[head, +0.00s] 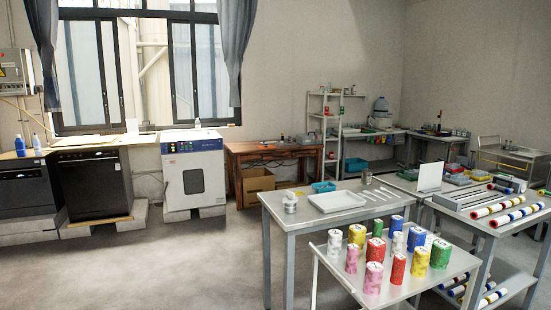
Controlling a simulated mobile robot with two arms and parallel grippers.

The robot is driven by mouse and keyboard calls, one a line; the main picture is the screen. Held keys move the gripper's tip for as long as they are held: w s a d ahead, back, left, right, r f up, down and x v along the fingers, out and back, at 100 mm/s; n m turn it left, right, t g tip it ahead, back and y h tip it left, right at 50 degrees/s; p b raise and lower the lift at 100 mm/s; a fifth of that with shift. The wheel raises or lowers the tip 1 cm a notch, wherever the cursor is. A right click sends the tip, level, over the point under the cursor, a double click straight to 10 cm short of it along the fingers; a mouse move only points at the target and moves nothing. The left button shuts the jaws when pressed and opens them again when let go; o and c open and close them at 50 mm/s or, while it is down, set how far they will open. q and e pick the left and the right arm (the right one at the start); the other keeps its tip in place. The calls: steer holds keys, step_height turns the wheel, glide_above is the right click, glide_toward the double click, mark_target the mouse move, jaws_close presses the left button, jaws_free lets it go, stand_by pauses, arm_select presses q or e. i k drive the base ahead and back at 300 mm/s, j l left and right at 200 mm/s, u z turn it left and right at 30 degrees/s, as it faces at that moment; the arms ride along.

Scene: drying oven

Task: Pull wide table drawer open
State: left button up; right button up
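No drawer can be made out clearly from here. A brown wooden table (232,149) stands against the back wall, right of the white drying oven. Its front below the top is small and dim, so I cannot tell whether it holds a wide drawer. A grey metal table (279,209) stands in the middle right, with open legs and no drawer visible on the sides I see. Neither of my grippers is in view.
A cardboard box (257,182) sits under the wooden table. A low shelf (333,268) with several coloured cans and a table with striped rolls (497,210) fill the right. The left floor (150,265) is clear.

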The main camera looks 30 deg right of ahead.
mark_target(284, 154)
steer(key=i+l+z, duration=0.2)
steer(key=i, duration=0.55)
steer(key=i+l+u, duration=0.1)
steer(key=i, duration=2.2)
steer(key=i+z, duration=0.15)
steer(key=i, duration=0.6)
steer(key=i+j+z, duration=0.15)
steer(key=i, duration=0.6)
steer(key=i+j+z, duration=0.1)
steer(key=i, duration=0.7)
steer(key=i+l+z, duration=0.15)
steer(key=i+z, duration=0.2)
steer(key=i, duration=0.2)
steer(key=i+z, duration=0.35)
steer(key=i, duration=0.25)
steer(key=i+j+z, duration=0.15)
steer(key=i+z, duration=0.2)
steer(key=i, duration=0.25)
